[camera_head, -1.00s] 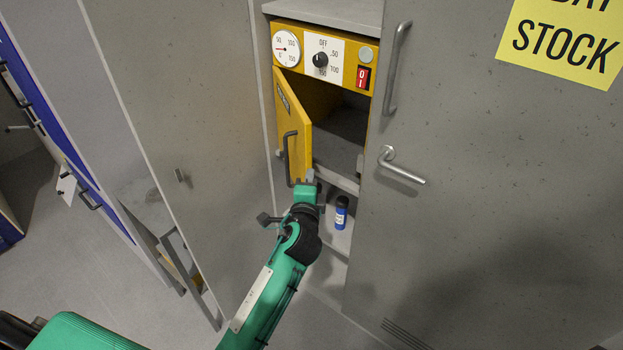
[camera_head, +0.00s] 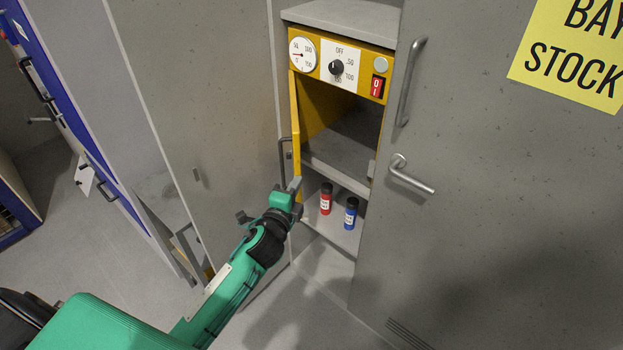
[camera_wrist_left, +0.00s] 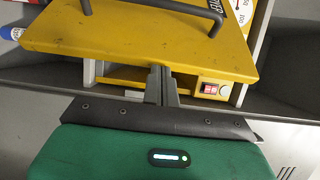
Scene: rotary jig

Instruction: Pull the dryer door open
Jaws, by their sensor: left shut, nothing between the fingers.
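The yellow dryer (camera_head: 361,83) sits in a grey cabinet, with a gauge, a knob and a red switch on its front. Its door (camera_head: 295,112) stands open on the left, seen nearly edge-on, so the grey inside shows. The dark door handle (camera_head: 283,158) is on the door's outer face. My left gripper (camera_head: 294,186) is shut and empty, low by the door's bottom end. In the left wrist view, the shut fingers (camera_wrist_left: 161,84) lie at the edge of the yellow door panel (camera_wrist_left: 130,40); I cannot tell whether they touch it. My right gripper is out of view.
A red bottle (camera_head: 326,199) and a blue bottle (camera_head: 351,213) stand on the shelf below the dryer, just right of my left gripper. Grey cabinet doors flank the opening; the right one has a lever handle (camera_head: 411,177).

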